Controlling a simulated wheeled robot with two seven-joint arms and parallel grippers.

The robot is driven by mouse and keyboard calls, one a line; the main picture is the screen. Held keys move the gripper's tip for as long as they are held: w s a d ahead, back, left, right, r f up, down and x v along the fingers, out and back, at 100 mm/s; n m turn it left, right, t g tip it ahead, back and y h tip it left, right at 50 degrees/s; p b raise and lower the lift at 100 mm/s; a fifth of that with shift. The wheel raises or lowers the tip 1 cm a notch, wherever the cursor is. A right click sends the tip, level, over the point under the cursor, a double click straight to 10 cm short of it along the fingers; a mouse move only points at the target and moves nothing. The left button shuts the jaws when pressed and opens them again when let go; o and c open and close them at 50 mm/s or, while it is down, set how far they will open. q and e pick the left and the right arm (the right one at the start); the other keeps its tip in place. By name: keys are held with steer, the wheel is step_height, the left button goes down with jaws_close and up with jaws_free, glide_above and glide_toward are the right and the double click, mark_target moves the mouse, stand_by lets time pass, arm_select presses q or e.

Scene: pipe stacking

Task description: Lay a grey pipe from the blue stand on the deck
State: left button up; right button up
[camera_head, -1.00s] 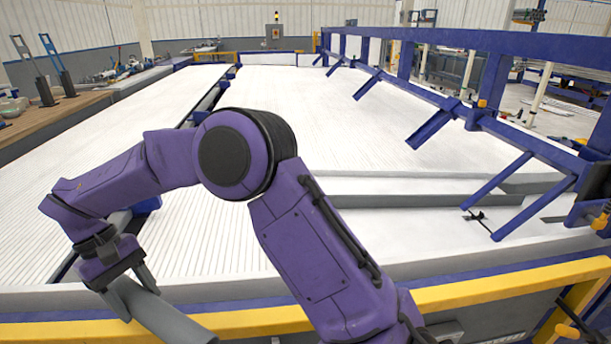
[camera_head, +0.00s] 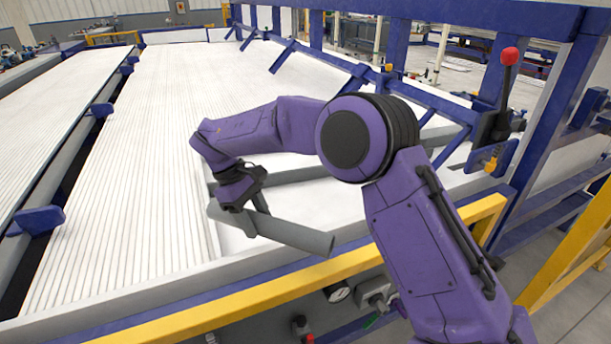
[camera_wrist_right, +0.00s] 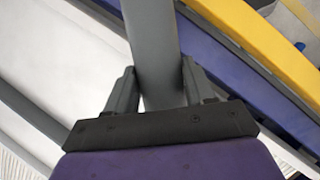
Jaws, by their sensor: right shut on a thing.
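My right gripper (camera_head: 248,207) is shut on a grey pipe (camera_head: 293,236) just above the front edge of the white ribbed deck (camera_head: 140,180). In the right wrist view the pipe (camera_wrist_right: 155,40) runs between both fingers of the gripper (camera_wrist_right: 160,92). I cannot tell whether the pipe touches the surface below. No separate blue stand holding pipes can be made out. My left gripper is out of view.
A blue frame (camera_head: 440,22) with slanted arms runs along the right side. A yellow rail (camera_head: 290,281) crosses the front edge. A red-topped lever (camera_head: 509,58) stands at the right. Blue brackets (camera_head: 42,219) line a gap at the left. Most of the deck is clear.

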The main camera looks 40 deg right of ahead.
steer(key=w+d+n+t, duration=0.1)
steer(key=w+d+n, duration=0.1)
steer(key=d+n, duration=0.1)
steer(key=w+d+f+n+t+h, duration=0.1)
steer(key=w+d+n+t, duration=0.1)
steer(key=n, duration=0.4)
steer(key=w+d+f+n+t+h, duration=0.1)
steer(key=w+d+n, duration=0.2)
steer(key=d+n, duration=0.1)
steer(key=shift+f+n+t, duration=0.15)
steer(key=shift+n+t, duration=0.25)
steer(key=w+d+f+n+t+y, duration=0.25)
steer(key=w+d+n+t, duration=0.2)
steer(key=d+n, duration=0.65)
steer(key=f+n+b, duration=0.1)
steer(key=f+b, duration=0.2)
steer(key=f, duration=0.1)
steer(key=a+f+b, duration=0.1)
steer(key=f+b, duration=0.2)
steer(key=f, duration=0.1)
steer(key=w+f+n+g+b, duration=0.1)
steer(key=f+b, duration=0.2)
steer(key=f, duration=0.1)
steer(key=shift+a+f+n+y, duration=0.1)
steer(key=shift+a+n+y, duration=0.2)
steer(key=shift+a+y, duration=0.1)
steer(key=shift+s, duration=0.1)
steer(key=o, duration=1.2)
steer(key=shift+o, duration=0.2)
